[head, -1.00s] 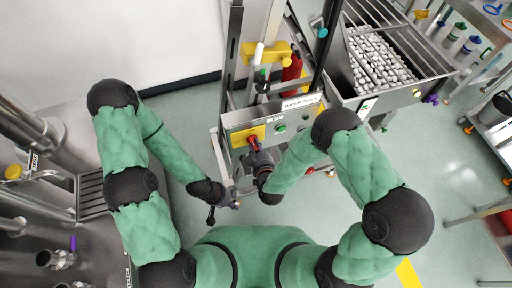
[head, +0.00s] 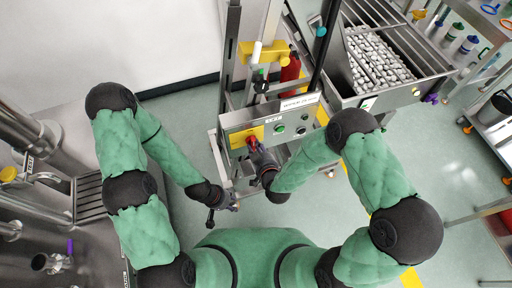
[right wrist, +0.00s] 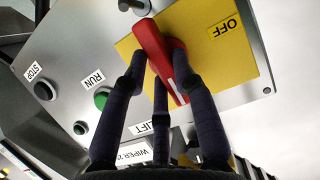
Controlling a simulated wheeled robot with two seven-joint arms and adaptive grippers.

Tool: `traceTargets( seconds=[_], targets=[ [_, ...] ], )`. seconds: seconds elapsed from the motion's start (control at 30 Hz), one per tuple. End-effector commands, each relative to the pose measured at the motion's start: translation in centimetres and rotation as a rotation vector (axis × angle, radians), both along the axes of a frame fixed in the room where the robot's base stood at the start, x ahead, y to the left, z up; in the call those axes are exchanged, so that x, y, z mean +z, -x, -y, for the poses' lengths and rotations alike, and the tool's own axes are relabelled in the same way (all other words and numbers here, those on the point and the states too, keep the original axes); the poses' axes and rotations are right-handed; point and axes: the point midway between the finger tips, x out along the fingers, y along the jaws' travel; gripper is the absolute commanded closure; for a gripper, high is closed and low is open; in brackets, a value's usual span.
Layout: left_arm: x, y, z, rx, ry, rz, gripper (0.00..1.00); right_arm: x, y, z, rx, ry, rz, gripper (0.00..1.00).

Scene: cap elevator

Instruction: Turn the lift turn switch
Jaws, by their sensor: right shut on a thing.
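The lift turn switch is a red handle (right wrist: 158,58) on a yellow plate (right wrist: 200,40) marked OFF in the right wrist view. In the head view the red switch (head: 251,141) sits at the left of the grey control box front. My right gripper (head: 257,154) is at the switch; in the right wrist view its dark fingers (right wrist: 160,82) close around the handle, with fingers on both sides. The handle is tilted on the plate. My left gripper (head: 219,208) hangs lower left of the box, with its fingers apart and nothing seen in them.
The control box also bears a green RUN button (right wrist: 101,98) and a black STOP button (right wrist: 44,90). A metal hopper (head: 385,60) of white pieces stands at the right. A red extinguisher (head: 290,68) is behind the box.

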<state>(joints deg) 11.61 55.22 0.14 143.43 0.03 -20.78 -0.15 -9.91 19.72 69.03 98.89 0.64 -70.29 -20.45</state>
Motion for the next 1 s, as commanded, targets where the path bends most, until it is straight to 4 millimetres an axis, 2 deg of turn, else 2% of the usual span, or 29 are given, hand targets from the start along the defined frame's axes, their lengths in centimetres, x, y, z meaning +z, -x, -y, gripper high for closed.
traceTargets(
  seconds=[0.03, 0.07, 0.1, 0.13, 0.57, 0.77, 1.0],
  targets=[
    [0.0, 0.0, 0.0, 0.000, 0.000, 0.000, 0.60, 0.0, 0.0, 0.0, -0.001, -0.002, -0.001, 1.00],
    [0.0, 0.0, 0.0, 0.000, 0.000, 0.000, 0.60, 0.0, 0.0, 0.0, -0.001, -0.002, -0.001, 0.64],
    [0.0, 0.0, 0.0, 0.000, 0.000, 0.000, 0.60, 0.0, 0.0, 0.0, -0.001, -0.002, -0.001, 0.53],
    [0.0, 0.0, 0.0, 0.000, 0.000, 0.000, 0.60, 0.0, 0.0, 0.0, -0.001, -0.002, -0.001, 0.48],
    [0.0, 0.0, 0.0, 0.000, 0.000, 0.000, 0.60, 0.2, 0.5, 0.2, 0.000, 0.000, 0.000, 0.48],
    [0.0, 0.0, 0.0, 0.000, 0.000, 0.000, 0.60, 1.3, 3.0, 1.0, 0.000, 0.000, 0.000, 0.48],
    [0.0, 0.0, 0.0, 0.000, 0.000, 0.000, 0.60, 3.1, 7.0, 2.3, 0.000, -0.001, 0.000, 0.48]
  ],
)
